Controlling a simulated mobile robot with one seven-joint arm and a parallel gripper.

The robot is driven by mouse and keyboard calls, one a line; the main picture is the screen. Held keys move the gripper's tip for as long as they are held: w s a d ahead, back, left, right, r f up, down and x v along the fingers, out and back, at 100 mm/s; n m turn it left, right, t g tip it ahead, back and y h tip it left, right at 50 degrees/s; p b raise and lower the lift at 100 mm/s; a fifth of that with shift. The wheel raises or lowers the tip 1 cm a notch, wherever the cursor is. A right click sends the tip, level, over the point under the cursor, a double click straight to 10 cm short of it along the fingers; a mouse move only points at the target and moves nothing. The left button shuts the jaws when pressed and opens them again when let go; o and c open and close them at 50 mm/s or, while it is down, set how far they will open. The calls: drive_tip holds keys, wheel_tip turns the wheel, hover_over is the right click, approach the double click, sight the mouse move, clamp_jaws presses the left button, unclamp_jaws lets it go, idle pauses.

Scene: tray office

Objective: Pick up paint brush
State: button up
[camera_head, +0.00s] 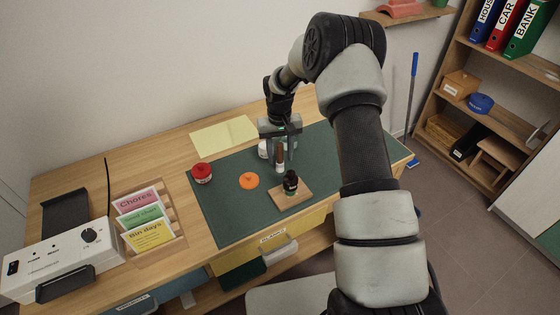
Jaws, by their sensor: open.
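My gripper (281,156) hangs pointing down over the green mat (225,215), with its jaws open. A slim upright thing, brown above and pale below (279,160), shows between or just behind the fingers. It may be the paint brush, but it is too small to be sure, and I cannot tell whether the fingers touch it. Its upper part is partly hidden by the gripper. A dark bottle (291,183) stands on a small wooden board (285,200) just in front of it.
A white jar (263,150) stands close behind the gripper's left side. A red-topped jar (202,174) and an orange disc (249,181) lie to the left. A card holder (147,221) and a white device (60,265) fill the desk's left. The mat's front left is clear.

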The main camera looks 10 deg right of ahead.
clamp_jaws()
drive_tip(key=shift+r, duration=0.1)
wheel_tip(320, 180, up, 10)
drive_tip(key=shift+f, duration=0.1)
idle(0.5)
